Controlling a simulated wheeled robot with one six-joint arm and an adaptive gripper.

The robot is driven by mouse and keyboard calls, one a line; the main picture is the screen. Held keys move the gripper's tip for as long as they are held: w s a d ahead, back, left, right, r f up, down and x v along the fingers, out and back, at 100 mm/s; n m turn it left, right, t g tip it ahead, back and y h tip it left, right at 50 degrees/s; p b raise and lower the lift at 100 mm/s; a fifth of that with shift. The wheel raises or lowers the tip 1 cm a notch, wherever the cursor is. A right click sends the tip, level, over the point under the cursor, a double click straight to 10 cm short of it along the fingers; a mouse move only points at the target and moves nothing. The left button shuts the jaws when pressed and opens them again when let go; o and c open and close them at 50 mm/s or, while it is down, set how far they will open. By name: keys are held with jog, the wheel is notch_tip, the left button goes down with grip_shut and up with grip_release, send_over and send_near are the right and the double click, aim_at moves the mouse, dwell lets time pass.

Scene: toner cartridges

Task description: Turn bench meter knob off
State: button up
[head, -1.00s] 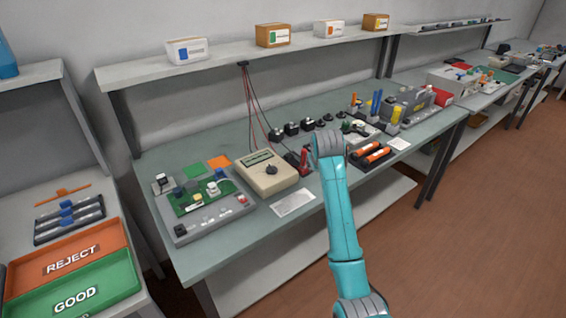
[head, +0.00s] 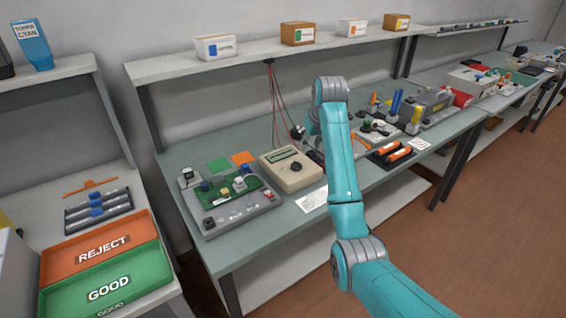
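The bench meter (head: 279,178) is a beige box with a dark display on the green-grey workbench (head: 255,235). Its dark round knob (head: 296,165) is on the top face; its pointer setting is too small to read. My teal arm rises from the lower right and its grey wrist joint is above the bench, to the right of the meter. My gripper (head: 300,132) shows only in part as a small dark shape left of the wrist, above and behind the meter, apart from the knob. Its fingers are too small and hidden to judge.
A circuit board fixture (head: 232,212) stands left of the meter, with a white card (head: 312,200) in front. Red and black leads (head: 275,100) hang behind it. Black and orange parts (head: 395,155) lie right of my arm. Reject (head: 140,262) and good (head: 155,292) trays are at left.

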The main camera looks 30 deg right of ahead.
aim_at(297, 163)
jog(key=w+f, duration=0.1)
jog(key=f, duration=0.2)
jog(key=w+a+f, duration=0.1)
jog(key=w+f, duration=0.1)
jog(key=f, duration=0.1)
jog(key=w+f, duration=0.2)
jog(key=f, duration=0.1)
jog(key=shift+a+f, duration=0.25)
jog(key=shift+c, duration=0.2)
grip_shut()
